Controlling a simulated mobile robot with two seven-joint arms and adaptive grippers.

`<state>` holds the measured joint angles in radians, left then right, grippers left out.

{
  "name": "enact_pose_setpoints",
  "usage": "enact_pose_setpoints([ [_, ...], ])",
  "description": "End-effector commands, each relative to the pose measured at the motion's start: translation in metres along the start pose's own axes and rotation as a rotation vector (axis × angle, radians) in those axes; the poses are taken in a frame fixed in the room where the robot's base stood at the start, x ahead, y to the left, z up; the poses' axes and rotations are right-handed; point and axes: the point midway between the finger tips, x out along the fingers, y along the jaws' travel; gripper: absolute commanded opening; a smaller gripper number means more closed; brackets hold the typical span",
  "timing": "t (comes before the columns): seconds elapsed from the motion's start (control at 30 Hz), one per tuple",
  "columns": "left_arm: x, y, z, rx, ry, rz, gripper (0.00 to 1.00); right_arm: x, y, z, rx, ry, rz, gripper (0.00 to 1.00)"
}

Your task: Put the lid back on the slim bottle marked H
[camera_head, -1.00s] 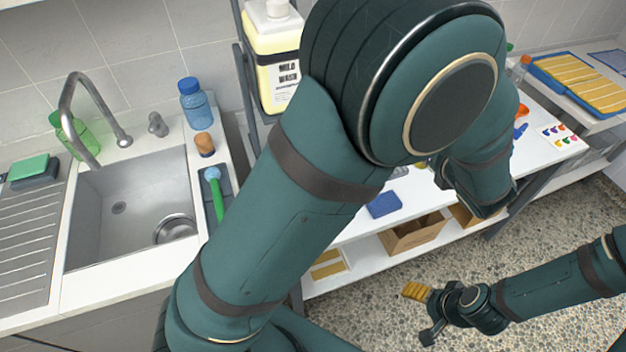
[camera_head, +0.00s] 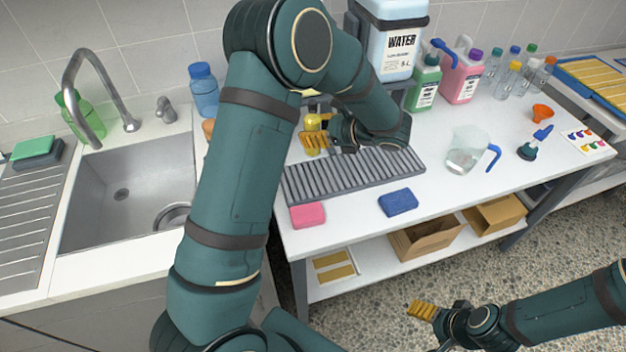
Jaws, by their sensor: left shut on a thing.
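My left gripper (camera_head: 314,141) is over the back left of the white table, by the grey drain rack. It is shut on a small yellow thing (camera_head: 312,122), partly hidden by the fingers; I cannot tell its exact shape. Several slim clear bottles with coloured caps stand at the table's back right, among them a yellow-capped one (camera_head: 508,80) and an orange-capped one (camera_head: 541,75). No letter H can be read on any of them. My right gripper (camera_head: 422,311) is low over the speckled floor, away from the table; its opening is unclear.
The drain rack (camera_head: 350,176) has a pink sponge (camera_head: 307,215) and a blue sponge (camera_head: 398,202) in front. Green (camera_head: 422,90) and pink jugs (camera_head: 460,82) stand behind.

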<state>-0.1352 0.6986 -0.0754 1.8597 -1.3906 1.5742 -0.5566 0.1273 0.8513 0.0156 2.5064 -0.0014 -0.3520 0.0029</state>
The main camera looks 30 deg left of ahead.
Motion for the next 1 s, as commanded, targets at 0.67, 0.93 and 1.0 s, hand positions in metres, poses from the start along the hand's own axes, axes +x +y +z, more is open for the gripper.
enact_pose_setpoints([
  [0.67,0.021,0.000,-0.049,0.003,-0.001,0.001,0.00,0.014,0.005,-0.001,-0.001,0.006,0.000,0.77],
  [0.93,0.024,0.000,-0.057,0.000,-0.001,-0.002,0.00,0.015,0.005,-0.002,-0.001,0.008,0.000,0.77],
  [1.0,0.024,0.000,-0.057,0.000,-0.001,-0.002,0.00,0.015,0.005,-0.002,-0.001,0.008,0.000,0.77],
])
